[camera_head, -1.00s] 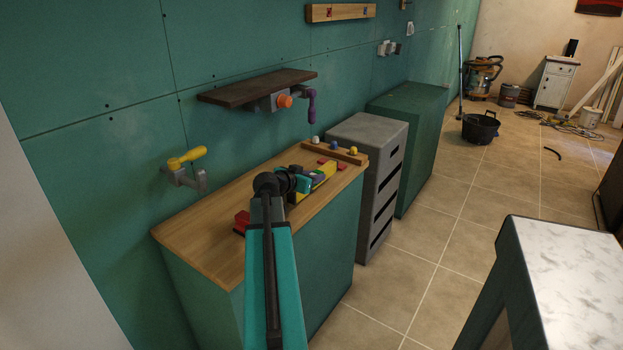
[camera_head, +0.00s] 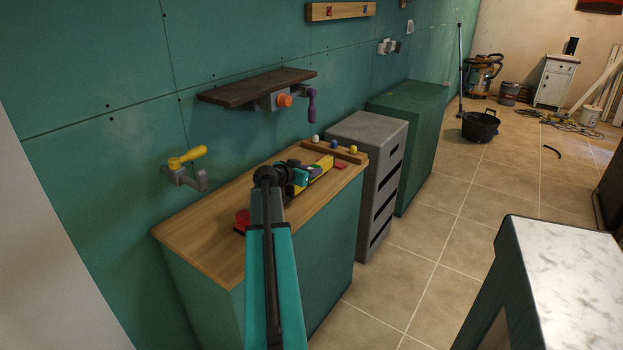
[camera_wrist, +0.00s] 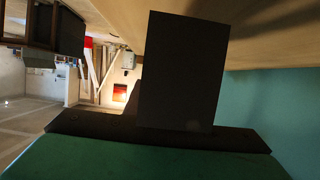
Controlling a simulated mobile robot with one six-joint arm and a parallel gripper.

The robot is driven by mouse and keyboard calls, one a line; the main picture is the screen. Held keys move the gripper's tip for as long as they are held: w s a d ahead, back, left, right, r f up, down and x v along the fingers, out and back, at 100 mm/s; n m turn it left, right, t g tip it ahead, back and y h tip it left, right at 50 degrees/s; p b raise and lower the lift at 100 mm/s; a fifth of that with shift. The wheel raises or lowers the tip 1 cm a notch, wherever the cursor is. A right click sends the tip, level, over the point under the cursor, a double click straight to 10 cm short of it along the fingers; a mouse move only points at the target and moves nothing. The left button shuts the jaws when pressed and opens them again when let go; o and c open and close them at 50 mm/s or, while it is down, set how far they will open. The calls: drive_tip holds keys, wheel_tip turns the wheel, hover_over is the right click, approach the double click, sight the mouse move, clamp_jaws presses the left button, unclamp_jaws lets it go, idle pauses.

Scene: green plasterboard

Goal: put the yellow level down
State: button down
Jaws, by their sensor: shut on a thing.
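The yellow level (camera_head: 321,166) is over the wooden top of the green cabinet (camera_head: 211,233), near its right end. My gripper (camera_head: 299,179) is shut on its near part and hides some of it. The level looks low and roughly flat, but I cannot tell whether it touches the top. In the wrist view a dark block fills the middle above a green part, and the level cannot be made out clearly there.
A wooden strip with white, blue and yellow knobs (camera_head: 334,152) lies behind the level. Red pieces lie at its right (camera_head: 340,166) and at the left (camera_head: 241,220). A yellow-handled clamp (camera_head: 186,158) and a dark shelf (camera_head: 258,86) are on the wall.

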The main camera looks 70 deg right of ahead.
drive_tip(key=shift+f, duration=1.55)
drive_tip(key=shift+f, duration=0.1)
drive_tip(key=c, duration=1.5)
unclamp_jaws()
drive_tip(key=shift+r+p, duration=0.2)
drive_tip(key=shift+p, duration=0.1)
drive_tip(key=shift+a, duration=0.4)
drive_tip(key=shift+b+v, duration=0.65)
drive_tip(key=shift+v, duration=2.75)
drive_tip(key=shift+w, duration=0.1)
drive_tip(key=shift+d+r, duration=0.1)
drive_tip(key=shift+r, duration=0.1)
wheel_tip(320, 180, up, 9)
drive_tip(key=p, duration=0.9)
